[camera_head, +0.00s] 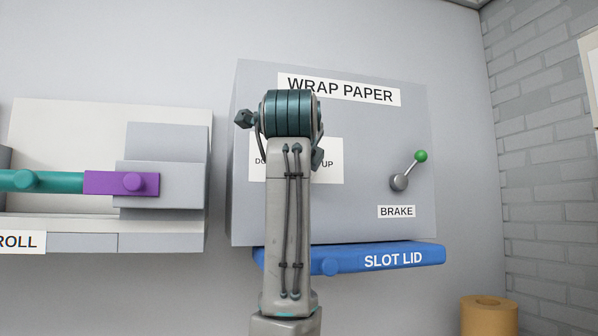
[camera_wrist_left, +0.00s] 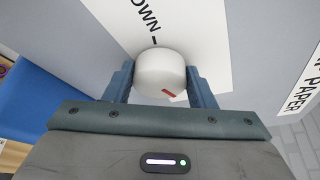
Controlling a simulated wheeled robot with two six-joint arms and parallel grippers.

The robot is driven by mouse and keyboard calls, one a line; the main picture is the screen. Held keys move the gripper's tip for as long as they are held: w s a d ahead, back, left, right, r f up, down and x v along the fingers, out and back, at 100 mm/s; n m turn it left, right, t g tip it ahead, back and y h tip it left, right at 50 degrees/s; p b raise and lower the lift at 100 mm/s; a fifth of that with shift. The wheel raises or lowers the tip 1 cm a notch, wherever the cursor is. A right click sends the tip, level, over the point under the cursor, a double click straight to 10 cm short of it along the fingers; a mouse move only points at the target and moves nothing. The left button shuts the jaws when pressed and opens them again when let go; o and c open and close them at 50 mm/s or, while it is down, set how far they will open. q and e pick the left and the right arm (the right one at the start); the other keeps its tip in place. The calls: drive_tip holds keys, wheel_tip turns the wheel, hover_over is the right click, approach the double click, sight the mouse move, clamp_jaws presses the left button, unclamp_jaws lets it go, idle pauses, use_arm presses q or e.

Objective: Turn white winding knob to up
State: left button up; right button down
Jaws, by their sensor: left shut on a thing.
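The white winding knob (camera_wrist_left: 160,68) is in the middle of the left wrist view, with a short red mark low on its right side. My left gripper (camera_wrist_left: 160,84) is shut on it, one finger on each side. The white label plate (camera_wrist_left: 205,40) behind the knob shows part of the word DOWN and a dash above the knob. In the head view my arm hides the knob and my left gripper; only "DO" and "UP" show on the label plate (camera_head: 328,163). My right gripper is in neither view.
The grey WRAP PAPER box (camera_head: 365,130) is on the wall. A green-tipped BRAKE lever (camera_head: 420,156) is right of my arm, and a blue SLOT LID (camera_head: 425,254) lies below. A purple piece (camera_head: 112,183) on a teal rod is at left, a brown roll (camera_head: 489,318) lower right.

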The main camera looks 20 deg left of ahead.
use_arm(q)
drive_tip(key=shift+f, duration=0.1)
idle(0.3)
drive_tip(key=o, duration=1)
drive_tip(key=shift+s, duration=0.1)
drive_tip(key=b+v, duration=0.5)
drive_tip(key=v, duration=0.5)
drive_tip(key=shift+s+d+r, duration=0.2)
drive_tip(key=shift+s, duration=0.05)
